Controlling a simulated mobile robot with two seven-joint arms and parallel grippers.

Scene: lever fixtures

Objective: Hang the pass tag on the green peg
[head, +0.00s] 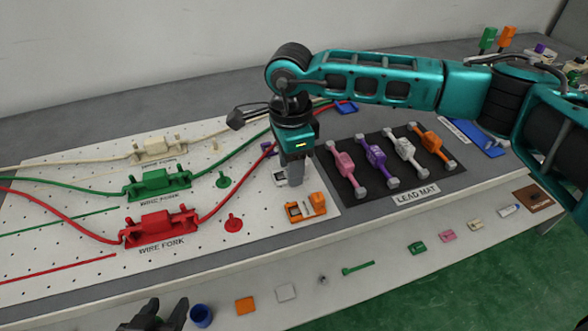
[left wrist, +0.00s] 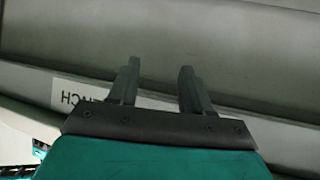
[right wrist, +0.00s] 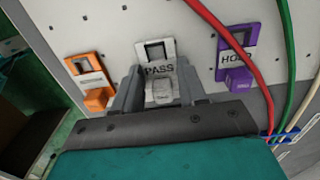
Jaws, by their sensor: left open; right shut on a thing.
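The white pass tag (right wrist: 160,70) lies against the pegboard in the right wrist view, its lettering facing up. My right gripper (right wrist: 158,92) is shut on the tag's light block end. In the head view the right gripper (head: 293,182) points down and hides part of the pass tag (head: 279,177). The green peg (head: 223,180) stands on its round base left of that gripper, with nothing seen on it. My left gripper (head: 160,318) is open and empty at the front edge; it also shows in the left wrist view (left wrist: 155,85).
An orange tag (head: 306,208) and a purple tag (right wrist: 237,50) flank the pass tag. A red peg (head: 233,223) stands in front of the green one. Red, green and cream wires cross the pegboard. The lead mat (head: 440,184) lies to the right.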

